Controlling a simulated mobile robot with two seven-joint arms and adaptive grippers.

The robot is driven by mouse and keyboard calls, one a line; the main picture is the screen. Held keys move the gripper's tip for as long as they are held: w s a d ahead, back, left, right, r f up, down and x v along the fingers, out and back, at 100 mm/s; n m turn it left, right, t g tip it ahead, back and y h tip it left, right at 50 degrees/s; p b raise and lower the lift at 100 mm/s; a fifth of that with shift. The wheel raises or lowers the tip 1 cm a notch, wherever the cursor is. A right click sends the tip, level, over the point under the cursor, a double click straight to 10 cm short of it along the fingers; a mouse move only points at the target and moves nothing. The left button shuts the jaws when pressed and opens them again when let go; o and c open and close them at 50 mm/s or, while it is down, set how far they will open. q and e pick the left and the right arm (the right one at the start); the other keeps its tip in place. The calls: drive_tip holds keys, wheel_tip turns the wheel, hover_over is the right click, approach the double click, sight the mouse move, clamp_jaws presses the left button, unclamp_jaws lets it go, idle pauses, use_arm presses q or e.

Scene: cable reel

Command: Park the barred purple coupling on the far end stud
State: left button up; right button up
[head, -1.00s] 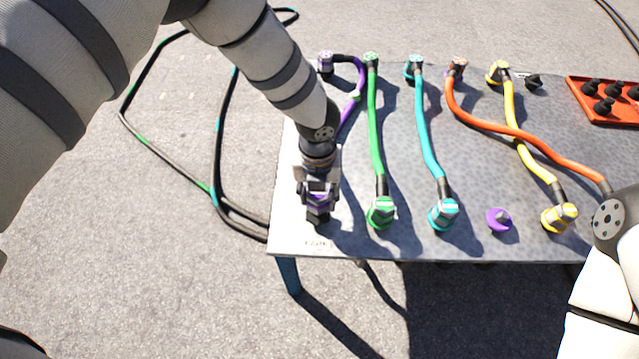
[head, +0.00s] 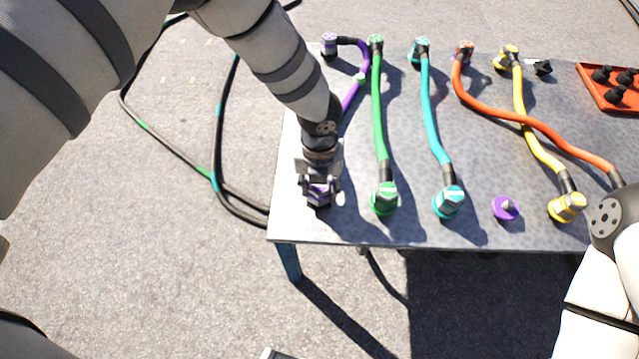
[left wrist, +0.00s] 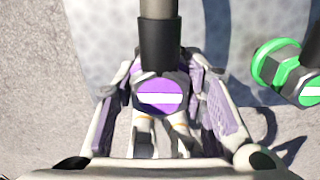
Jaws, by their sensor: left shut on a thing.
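My left gripper (head: 319,192) is shut on the barred purple coupling (left wrist: 160,97), near the table's front left corner. In the left wrist view the coupling has a purple face with a white bar, and a dark cable sleeve rises from it. In the head view it is mostly hidden by the fingers, and whether it touches anything below cannot be told. A bare purple-based stud (head: 505,208) stands in the front row between the cyan and yellow couplings. A small black stud (head: 543,68) stands at the back right. My right gripper is out of view.
A green coupling (head: 384,199) is just right of my left gripper; it shows in the left wrist view (left wrist: 285,72). A cyan coupling (head: 448,202) and a yellow one (head: 567,207) stand further right. An orange cable crosses the yellow. A red tray (head: 596,88) holds black caps.

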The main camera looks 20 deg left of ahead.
use_arm(q)
drive_tip(key=shift+f, duration=0.3)
drive_tip(key=o, duration=1.3)
drive_tip(key=shift+o, duration=0.2)
wheel_tip(320, 180, up, 12)
drive_tip(key=shift+r, duration=0.1)
